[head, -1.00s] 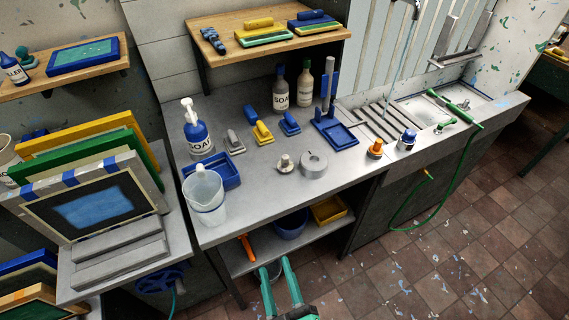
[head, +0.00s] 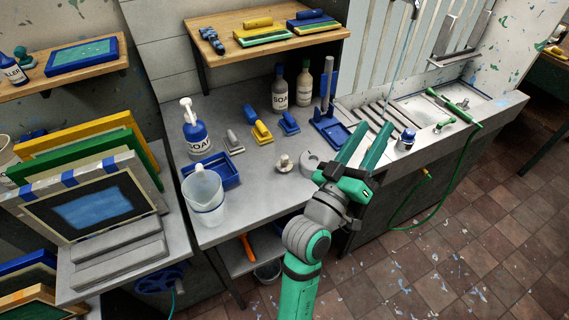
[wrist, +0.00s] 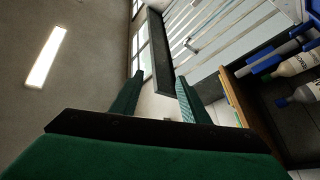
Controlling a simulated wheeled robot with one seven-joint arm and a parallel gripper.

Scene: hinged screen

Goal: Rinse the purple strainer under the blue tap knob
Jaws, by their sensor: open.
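I make out no purple strainer in either view. In the wrist view my gripper (wrist: 160,76) also shows open and empty, with the wall and window beyond.
The tiled floor at right is open.

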